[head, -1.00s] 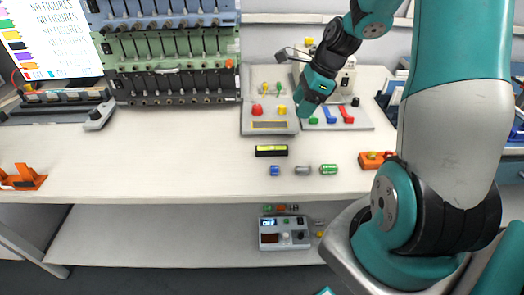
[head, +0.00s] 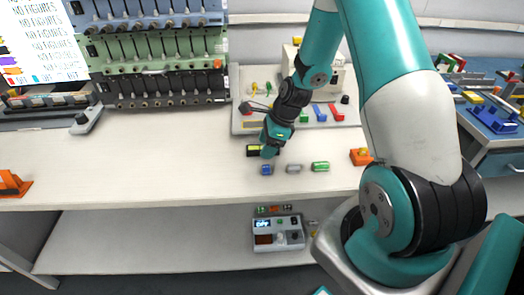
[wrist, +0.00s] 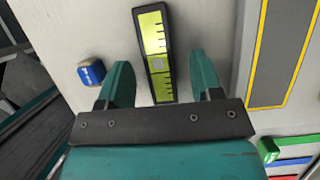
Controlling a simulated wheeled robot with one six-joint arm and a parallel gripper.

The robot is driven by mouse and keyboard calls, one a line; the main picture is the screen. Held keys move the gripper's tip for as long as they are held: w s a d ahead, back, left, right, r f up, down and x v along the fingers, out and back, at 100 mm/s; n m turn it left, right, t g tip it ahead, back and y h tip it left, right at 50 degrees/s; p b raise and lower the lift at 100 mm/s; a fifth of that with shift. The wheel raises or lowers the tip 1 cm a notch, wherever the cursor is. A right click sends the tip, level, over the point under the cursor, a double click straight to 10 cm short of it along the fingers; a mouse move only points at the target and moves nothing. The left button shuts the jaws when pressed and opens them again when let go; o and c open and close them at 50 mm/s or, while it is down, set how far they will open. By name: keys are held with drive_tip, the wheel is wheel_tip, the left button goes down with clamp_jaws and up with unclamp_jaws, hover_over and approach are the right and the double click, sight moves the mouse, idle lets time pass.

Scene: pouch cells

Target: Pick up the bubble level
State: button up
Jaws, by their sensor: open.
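The bubble level (wrist: 157,48) is a black bar with a yellow-green face and dark tick marks. In the wrist view it lies on the bench between the two fingers of my gripper (wrist: 160,85), with its far end reaching beyond the fingertips. The fingers are apart, with a gap on each side of the level. In the head view the level (head: 253,151) is partly hidden behind my gripper (head: 270,152), which is low over the bench. I cannot tell the exact height of the fingers above the bench.
A blue cell (head: 266,170), a grey cell (head: 294,169) and a green cell (head: 320,167) lie near the bench's front edge. A grey panel (head: 243,118) with coloured parts stands behind. An orange block (head: 361,157) is to the right.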

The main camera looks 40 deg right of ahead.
drive_tip(key=shift+a+f, duration=0.1)
drive_tip(key=shift+f, duration=0.1)
drive_tip(key=c, duration=1)
drive_tip(key=shift+w, duration=0.1)
drive_tip(key=shift+c, duration=0.3)
drive_tip(key=shift+r, duration=0.15)
